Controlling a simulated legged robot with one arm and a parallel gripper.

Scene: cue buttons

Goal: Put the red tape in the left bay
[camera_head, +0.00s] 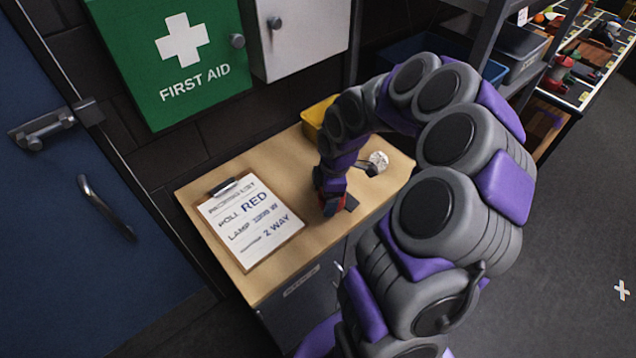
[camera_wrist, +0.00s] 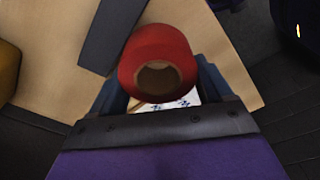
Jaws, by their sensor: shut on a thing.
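The red tape (camera_wrist: 160,50) is a thick red roll with a brown core. In the wrist view it sits between the two dark blue fingers of my gripper (camera_wrist: 163,86), which is shut on it. In the head view my gripper (camera_head: 333,201) points down over the wooden cabinet top (camera_head: 285,257), right of the clipboard. Only a small red edge of the tape (camera_head: 344,199) shows there, the rest hidden by my gripper. I cannot tell whether the tape touches the top. I cannot make out which place is the left bay.
A clipboard with a written sheet (camera_head: 249,224) lies on the cabinet top. A whitish round object (camera_head: 379,158) and a yellow bin (camera_head: 315,116) are behind my gripper. A green first aid box (camera_head: 175,60) hangs above. A bench with several items (camera_head: 575,65) stands far right; open floor lies before it.

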